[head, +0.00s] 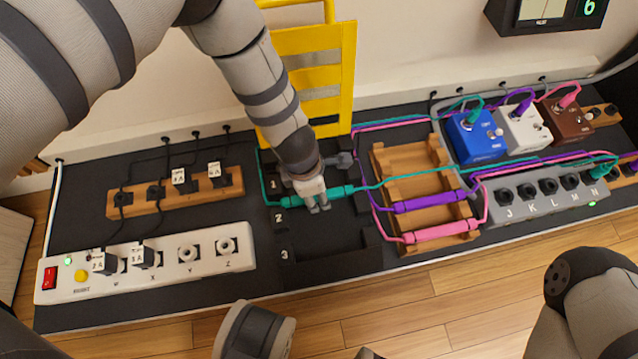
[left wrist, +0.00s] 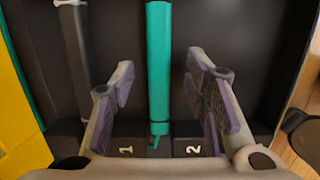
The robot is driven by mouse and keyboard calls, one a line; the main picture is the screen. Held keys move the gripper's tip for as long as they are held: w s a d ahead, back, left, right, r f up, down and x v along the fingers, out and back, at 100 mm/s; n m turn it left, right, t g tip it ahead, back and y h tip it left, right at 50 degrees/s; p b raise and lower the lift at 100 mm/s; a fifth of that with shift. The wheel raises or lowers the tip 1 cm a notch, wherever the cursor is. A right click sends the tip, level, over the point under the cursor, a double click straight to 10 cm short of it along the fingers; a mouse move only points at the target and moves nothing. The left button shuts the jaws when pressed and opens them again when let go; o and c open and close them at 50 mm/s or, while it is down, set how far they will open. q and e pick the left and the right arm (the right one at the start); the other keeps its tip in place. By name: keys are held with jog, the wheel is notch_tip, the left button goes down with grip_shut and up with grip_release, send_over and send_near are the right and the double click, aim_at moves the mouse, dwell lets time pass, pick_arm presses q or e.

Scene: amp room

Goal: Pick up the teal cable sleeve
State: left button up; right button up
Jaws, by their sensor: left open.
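The teal cable sleeve (head: 338,191) lies in the black numbered rack, between the labels 1 and 2, with teal cable leaving both ends. In the left wrist view the sleeve (left wrist: 158,60) runs lengthwise between my open fingers. My left gripper (head: 319,205) is over the sleeve's middle in the head view and hides part of it. In the left wrist view a finger of the gripper (left wrist: 158,88) stands on each side, with a visible gap to the sleeve. My right gripper does not show.
A dark grey rod (left wrist: 76,60) lies parallel to the sleeve in the rack. A yellow frame (head: 340,80) stands behind. A wooden rack (head: 440,160) with a purple sleeve (head: 430,201) and a pink sleeve (head: 440,231) is to the right. A white power strip (head: 215,262) is at left.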

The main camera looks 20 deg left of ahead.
pick_arm(q)
jog(key=shift+f, duration=0.85)
jog(key=shift+w+r, duration=0.1)
jog(key=shift+r, duration=0.1)
grip_shut()
